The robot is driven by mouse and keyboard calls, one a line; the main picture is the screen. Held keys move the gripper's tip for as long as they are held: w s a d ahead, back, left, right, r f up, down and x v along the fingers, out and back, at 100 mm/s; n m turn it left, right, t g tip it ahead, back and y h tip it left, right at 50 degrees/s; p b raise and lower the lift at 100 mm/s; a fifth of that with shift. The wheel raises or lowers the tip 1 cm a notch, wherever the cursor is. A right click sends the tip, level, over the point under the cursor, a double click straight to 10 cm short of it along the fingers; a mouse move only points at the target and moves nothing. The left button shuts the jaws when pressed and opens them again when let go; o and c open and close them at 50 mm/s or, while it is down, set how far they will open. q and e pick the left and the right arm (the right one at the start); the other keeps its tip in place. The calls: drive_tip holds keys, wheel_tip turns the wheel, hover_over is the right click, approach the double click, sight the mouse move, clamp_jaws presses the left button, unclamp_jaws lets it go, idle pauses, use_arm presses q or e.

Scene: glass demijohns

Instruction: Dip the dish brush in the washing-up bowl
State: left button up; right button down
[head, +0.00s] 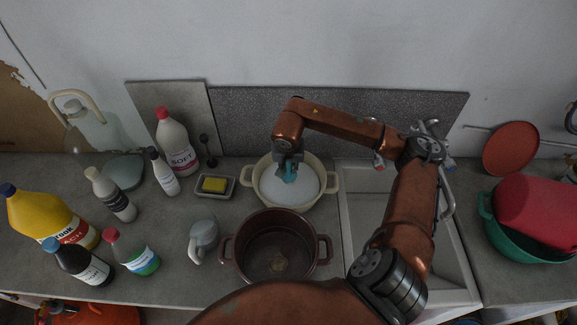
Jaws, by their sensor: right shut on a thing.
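The washing-up bowl (257,187) appears to be the cream two-handled bowl left of the sink, filled with white suds. My right gripper (288,168) reaches in from the right and is over this bowl, pointing down. It is shut on a teal thing, apparently the dish brush (290,176), of which only a small part shows. The teal part is in front of the suds; I cannot tell whether it touches them. The gripper hides the rest of it. My left gripper is not in view.
A dark red pot (326,262) stands just in front of the bowl. A yellow sponge (214,185) in a dish and a grey jug (203,238) are to the left, with several bottles beyond. The sink (358,205) is to the right.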

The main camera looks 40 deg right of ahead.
sight(289, 178)
drive_tip(key=shift+s+f+b, duration=0.3)
drive_tip(key=shift+f+b, duration=0.35)
drive_tip(key=shift+f, duration=0.25)
drive_tip(key=b+x, duration=0.2)
drive_tip(key=shift+a+f, duration=0.2)
drive_tip(key=shift+f, duration=0.15)
drive_tip(key=shift+s+f+b, duration=0.1)
drive_tip(key=shift+f+b, duration=0.45)
drive_tip(key=shift+f, duration=0.35)
drive_tip(key=shift+r, duration=0.1)
drive_tip(key=shift+r+p, duration=1.75)
drive_tip(key=shift+r, duration=2.3)
drive_tip(key=shift+r+p, duration=1.3)
drive_tip(key=shift+r, duration=1.2)
